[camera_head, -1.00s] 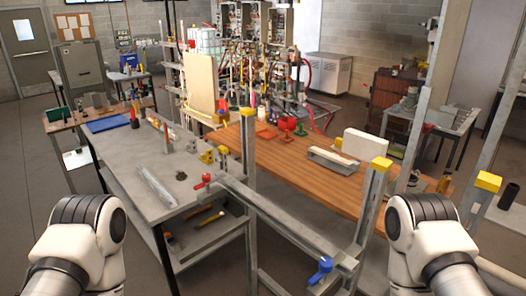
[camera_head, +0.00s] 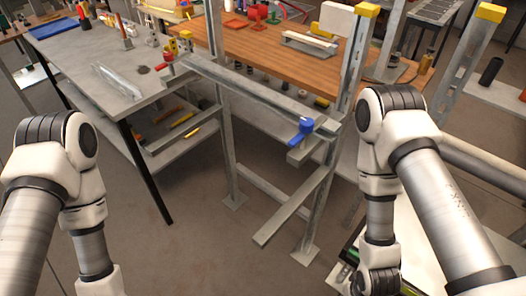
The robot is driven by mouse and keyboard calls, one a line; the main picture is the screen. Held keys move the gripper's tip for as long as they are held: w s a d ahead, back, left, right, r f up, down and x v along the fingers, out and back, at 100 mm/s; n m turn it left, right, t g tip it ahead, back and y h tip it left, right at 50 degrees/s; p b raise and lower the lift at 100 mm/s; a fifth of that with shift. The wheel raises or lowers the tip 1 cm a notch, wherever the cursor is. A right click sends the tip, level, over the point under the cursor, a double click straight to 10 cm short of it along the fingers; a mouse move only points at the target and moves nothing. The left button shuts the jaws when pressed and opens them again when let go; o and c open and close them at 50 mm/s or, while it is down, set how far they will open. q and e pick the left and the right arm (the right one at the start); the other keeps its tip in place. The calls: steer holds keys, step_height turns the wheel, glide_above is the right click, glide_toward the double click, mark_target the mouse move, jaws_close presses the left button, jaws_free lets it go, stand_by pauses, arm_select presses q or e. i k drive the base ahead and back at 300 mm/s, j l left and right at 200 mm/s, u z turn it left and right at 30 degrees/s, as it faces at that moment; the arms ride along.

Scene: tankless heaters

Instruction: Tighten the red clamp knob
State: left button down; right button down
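The red clamp knob (camera_head: 167,57) is small and sits at the left end of the grey metal rail (camera_head: 250,87), beside the edge of the grey workbench. A blue clamp knob (camera_head: 303,131) sits at the rail's right end. My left arm comes in at the left and my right arm at the right, both well apart from the red knob. Neither gripper shows; both lie beyond the frame or behind arm links.
The grey workbench (camera_head: 95,68) stands at upper left with a lower shelf of tools. A wooden-topped bench (camera_head: 265,42) stands behind the rail. Metal uprights (camera_head: 215,110) and a low projecting bar (camera_head: 292,208) stand in front. Floor is open at lower middle.

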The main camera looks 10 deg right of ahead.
mark_target(169, 56)
steer(key=j+z, duration=0.2)
steer(key=z, duration=0.2)
steer(key=i+j+z, duration=0.1)
steer(key=z, duration=0.25)
steer(key=j+z, duration=0.55)
steer(key=z, duration=0.25)
